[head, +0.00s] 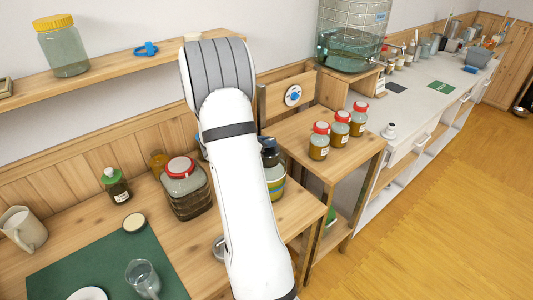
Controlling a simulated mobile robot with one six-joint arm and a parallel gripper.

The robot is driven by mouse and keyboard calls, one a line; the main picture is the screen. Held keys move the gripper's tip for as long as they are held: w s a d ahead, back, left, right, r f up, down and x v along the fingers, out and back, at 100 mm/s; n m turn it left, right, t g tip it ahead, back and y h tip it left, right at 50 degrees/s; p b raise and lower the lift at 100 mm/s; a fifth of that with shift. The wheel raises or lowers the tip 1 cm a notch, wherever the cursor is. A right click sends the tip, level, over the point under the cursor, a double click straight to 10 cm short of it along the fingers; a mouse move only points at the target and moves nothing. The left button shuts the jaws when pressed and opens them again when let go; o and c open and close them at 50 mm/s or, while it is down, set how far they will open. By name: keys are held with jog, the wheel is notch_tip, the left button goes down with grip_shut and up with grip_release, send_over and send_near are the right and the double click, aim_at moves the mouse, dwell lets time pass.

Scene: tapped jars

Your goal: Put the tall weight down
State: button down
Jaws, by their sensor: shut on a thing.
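My white arm (235,170) rises through the middle of the head view, with a grey ribbed joint at its top. My gripper is not in view; the arm hides what lies behind it. I cannot make out the tall weight. A small round metal thing (217,248) shows at the arm's left edge on the wooden table (185,235), mostly hidden, and I cannot tell what it is.
A large red-lidded jar (186,188) and a green-capped bottle (116,185) stand left of my arm. A green mat (95,262) holds a glass (142,277). A dark-topped jar (272,177) stands close right of the arm. Three red-lidded jars (341,129) stand on the side stand.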

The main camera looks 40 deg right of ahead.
jog(key=shift+s+f+p, duration=0.15)
jog(key=shift+f+p, duration=0.15)
jog(key=shift+f, duration=1.65)
